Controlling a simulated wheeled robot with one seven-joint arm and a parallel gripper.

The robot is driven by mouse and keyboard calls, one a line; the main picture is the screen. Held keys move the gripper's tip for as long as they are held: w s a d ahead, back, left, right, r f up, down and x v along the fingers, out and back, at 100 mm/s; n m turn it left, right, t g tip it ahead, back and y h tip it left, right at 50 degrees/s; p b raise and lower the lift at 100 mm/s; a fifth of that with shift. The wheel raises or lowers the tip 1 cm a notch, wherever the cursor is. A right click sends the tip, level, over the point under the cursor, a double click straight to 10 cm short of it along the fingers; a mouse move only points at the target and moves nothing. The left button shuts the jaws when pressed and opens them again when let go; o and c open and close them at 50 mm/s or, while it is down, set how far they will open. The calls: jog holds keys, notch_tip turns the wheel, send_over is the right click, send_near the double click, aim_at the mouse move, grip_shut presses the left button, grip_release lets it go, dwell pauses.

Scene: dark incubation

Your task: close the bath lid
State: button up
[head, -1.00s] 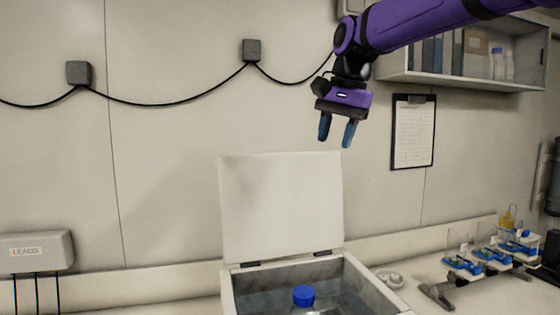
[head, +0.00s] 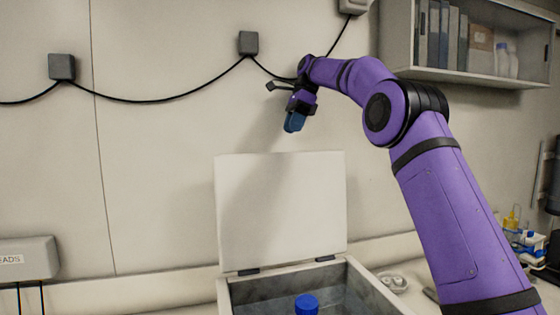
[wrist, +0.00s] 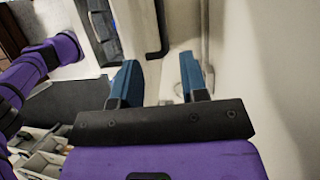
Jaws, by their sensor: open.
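The bath lid (head: 281,212) is a white panel standing upright, open, on two dark hinges at the back of the bath (head: 225,291). The bath is a box with grey inner walls, and a blue-capped bottle (head: 306,303) stands inside it. In the head view my gripper (head: 293,124) is above the lid's top edge, apart from it, pointing down near the wall. In the wrist view my gripper (wrist: 160,84) shows its two blue fingers spread with nothing between them. The bath's lower front is cut off by the head view's bottom edge.
A shelf (head: 480,78) with binders and bottles hangs at the upper right. A cable with grey wall boxes (head: 249,43) runs along the wall. A small white coiled item (head: 393,283) lies on the counter right of the bath. A grey box (head: 28,260) is at left.

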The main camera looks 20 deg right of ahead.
aim_at(281, 160)
jog(key=shift+x, duration=5.45)
jog(key=shift+c, duration=0.4)
grip_shut()
